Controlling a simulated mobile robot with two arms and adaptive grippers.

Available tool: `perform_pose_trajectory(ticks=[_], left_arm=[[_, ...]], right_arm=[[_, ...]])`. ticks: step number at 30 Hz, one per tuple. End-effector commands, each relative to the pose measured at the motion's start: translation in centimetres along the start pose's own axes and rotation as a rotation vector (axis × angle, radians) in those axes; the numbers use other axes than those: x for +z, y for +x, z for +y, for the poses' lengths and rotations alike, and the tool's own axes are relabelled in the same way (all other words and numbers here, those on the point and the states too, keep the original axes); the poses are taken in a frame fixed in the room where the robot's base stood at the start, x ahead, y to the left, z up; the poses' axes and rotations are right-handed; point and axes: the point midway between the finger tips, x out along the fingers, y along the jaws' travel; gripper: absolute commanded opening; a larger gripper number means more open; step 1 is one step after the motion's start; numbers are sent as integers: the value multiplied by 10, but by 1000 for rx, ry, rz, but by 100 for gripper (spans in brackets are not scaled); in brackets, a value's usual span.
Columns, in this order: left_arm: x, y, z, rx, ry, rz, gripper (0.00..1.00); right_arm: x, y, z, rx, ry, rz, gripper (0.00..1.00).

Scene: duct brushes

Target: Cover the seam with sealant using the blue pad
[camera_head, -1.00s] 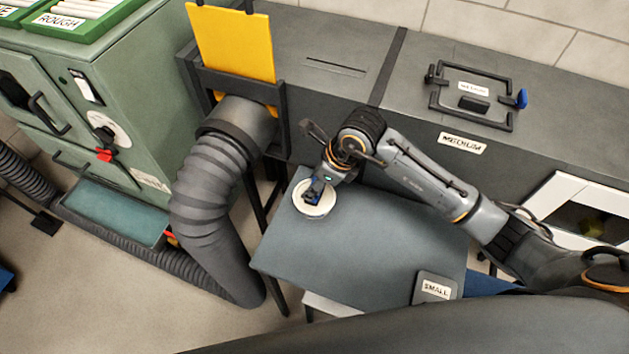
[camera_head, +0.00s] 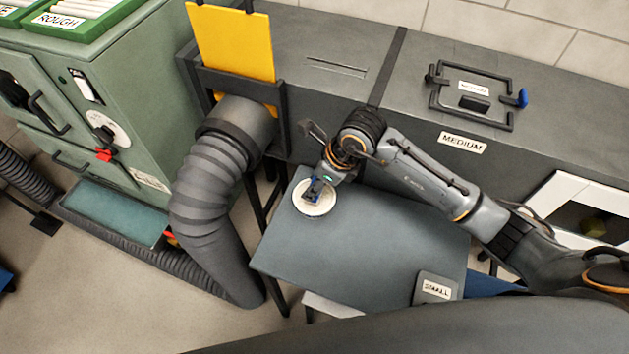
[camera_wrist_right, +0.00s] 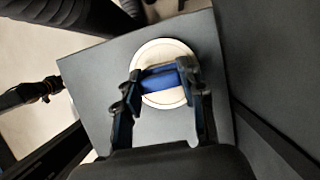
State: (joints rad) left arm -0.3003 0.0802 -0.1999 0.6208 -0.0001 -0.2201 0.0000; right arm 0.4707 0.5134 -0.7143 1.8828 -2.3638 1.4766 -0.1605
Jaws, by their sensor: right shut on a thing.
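The blue pad (camera_wrist_right: 163,78) is between the fingers of my right gripper (camera_wrist_right: 163,94), which is shut on it. In the head view the same gripper (camera_head: 317,188) points down at a round cream dish (camera_head: 314,208) on the grey table. The dish (camera_wrist_right: 164,48) lies behind the pad in the wrist view; I cannot tell whether the pad touches its contents. A dark band (camera_head: 391,65) crosses the long grey duct (camera_head: 345,30) behind the table; I cannot tell whether it is the seam. My left gripper is not seen in the head view.
The grey table (camera_head: 360,255) is mostly clear, with a plate marked SMALL (camera_head: 436,287) at its front right. A ribbed hose (camera_head: 205,195) stands at its left, below a yellow plate (camera_head: 233,42). A framed handle (camera_head: 474,100) is on the duct top.

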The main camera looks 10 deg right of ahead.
Motion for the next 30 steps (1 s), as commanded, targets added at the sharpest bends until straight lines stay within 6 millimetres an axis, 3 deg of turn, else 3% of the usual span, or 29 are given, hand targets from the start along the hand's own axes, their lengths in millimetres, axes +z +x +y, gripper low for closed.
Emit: perform_pose_trajectory(ticks=[30], left_arm=[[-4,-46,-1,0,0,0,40]], right_arm=[[27,-65,0,1,-1,1,14]])
